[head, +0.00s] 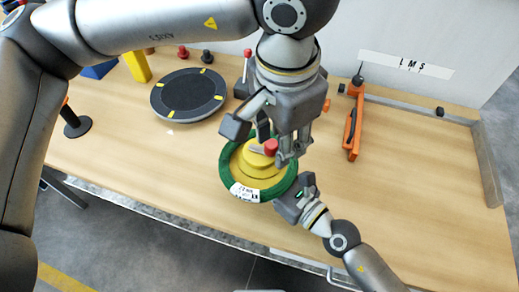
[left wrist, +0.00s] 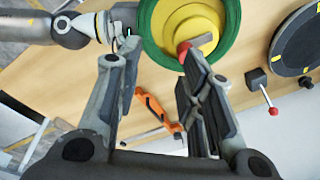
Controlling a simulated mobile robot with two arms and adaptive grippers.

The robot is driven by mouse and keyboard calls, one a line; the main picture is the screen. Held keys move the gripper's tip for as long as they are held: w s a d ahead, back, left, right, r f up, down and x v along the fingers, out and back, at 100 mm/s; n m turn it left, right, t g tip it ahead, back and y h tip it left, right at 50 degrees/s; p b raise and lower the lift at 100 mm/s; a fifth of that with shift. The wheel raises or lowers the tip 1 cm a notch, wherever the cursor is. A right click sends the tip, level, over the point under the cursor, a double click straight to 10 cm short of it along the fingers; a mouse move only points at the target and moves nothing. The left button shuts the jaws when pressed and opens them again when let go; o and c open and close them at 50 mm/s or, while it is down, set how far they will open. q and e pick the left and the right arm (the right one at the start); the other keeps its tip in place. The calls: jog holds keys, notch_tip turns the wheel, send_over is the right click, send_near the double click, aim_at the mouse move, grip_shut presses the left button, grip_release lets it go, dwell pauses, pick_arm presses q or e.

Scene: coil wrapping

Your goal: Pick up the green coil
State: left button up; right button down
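The green coil (head: 228,182) lies around a yellow round holder (head: 248,157) on the table, with a white label on its front rim. It also shows at the top of the left wrist view (left wrist: 230,22). A red knob on a grey lever (head: 271,146) sits over the yellow centre. My left gripper (head: 262,142) is above the coil's far side, fingers apart and nothing between them; its fingers also show in the left wrist view (left wrist: 155,45). My right gripper (head: 291,200) is at the coil's near right edge; its fingertips are too small to read.
A dark round turntable (head: 188,94) with yellow marks stands behind left. An orange tool (head: 356,125) lies at the back right. A small block with a red-knobbed lever (head: 243,80) is behind my left gripper. The table's right side (head: 430,190) is clear.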

pick_arm(q)
jog(key=s+m, duration=0.2)
jog(key=s, duration=0.2)
send_over(272, 189)
jog(key=s, duration=0.1)
jog(key=shift+y, duration=0.4)
notch_tip(272, 189, down, 6)
jog(key=shift+r, duration=0.15)
jog(key=shift+w+f, duration=0.2)
jog(key=shift+f, duration=1.35)
jog(key=shift+w+f, duration=0.2)
jog(key=shift+f, duration=1.3)
jog(key=shift+c, duration=0.3)
grip_shut()
